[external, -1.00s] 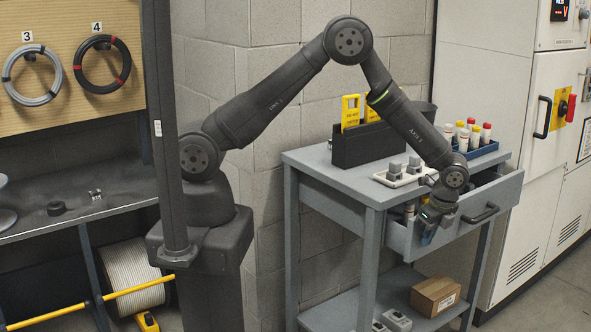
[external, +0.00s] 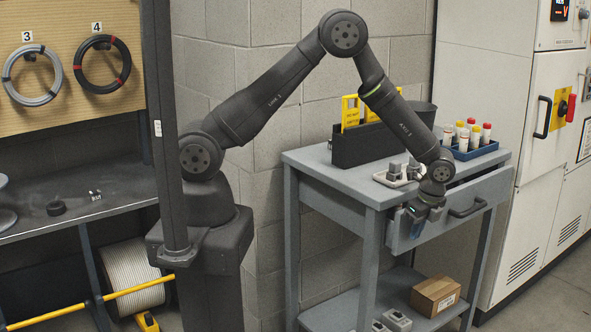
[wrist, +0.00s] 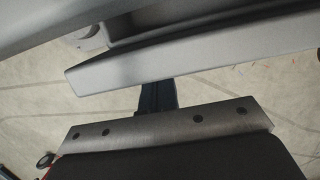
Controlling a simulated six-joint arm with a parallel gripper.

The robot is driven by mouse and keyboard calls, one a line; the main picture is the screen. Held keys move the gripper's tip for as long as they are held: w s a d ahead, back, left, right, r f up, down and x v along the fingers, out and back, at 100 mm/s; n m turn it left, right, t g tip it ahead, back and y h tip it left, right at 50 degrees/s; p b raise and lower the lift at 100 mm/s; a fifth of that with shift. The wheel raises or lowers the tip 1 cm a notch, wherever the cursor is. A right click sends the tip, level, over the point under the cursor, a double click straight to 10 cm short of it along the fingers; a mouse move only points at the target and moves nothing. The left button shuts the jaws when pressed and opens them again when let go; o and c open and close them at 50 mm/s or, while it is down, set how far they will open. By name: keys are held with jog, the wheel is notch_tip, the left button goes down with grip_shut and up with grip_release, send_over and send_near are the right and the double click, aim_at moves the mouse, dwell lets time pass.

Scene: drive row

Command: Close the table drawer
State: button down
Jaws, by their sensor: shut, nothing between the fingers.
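The table drawer (external: 450,211) is slightly open. Its grey front stands a little out from under the tabletop, and its dark handle (external: 468,208) is on the right half. In the wrist view the drawer front (wrist: 200,52) runs across the upper part, with a dark gap behind it. My gripper (external: 416,230) is at the left end of the drawer front, left of the handle. Its dark fingers (wrist: 158,96) are shut and empty, and their tips meet the lower edge of the front in the wrist view. Exact contact is hard to tell.
A cardboard box (external: 435,295) lies on the lower shelf. A cabinet (external: 490,90) stands right.

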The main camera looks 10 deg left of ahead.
aim_at(430, 226)
jog(key=s+d+r+t+y, duration=0.1)
jog(key=s+d+r, duration=0.2)
jog(key=d+r, duration=0.6)
jog(key=w+a+f, duration=0.5)
jog(key=a+f, duration=0.1)
jog(key=f, duration=0.2)
jog(key=shift+a, duration=0.3)
jog(key=shift+w, duration=0.15)
jog(key=w+a, duration=0.3)
jog(key=shift+w+a+f, duration=0.1)
jog(key=shift+w+a, duration=0.1)
jog(key=shift+a, duration=0.05)
dwell(0.4)
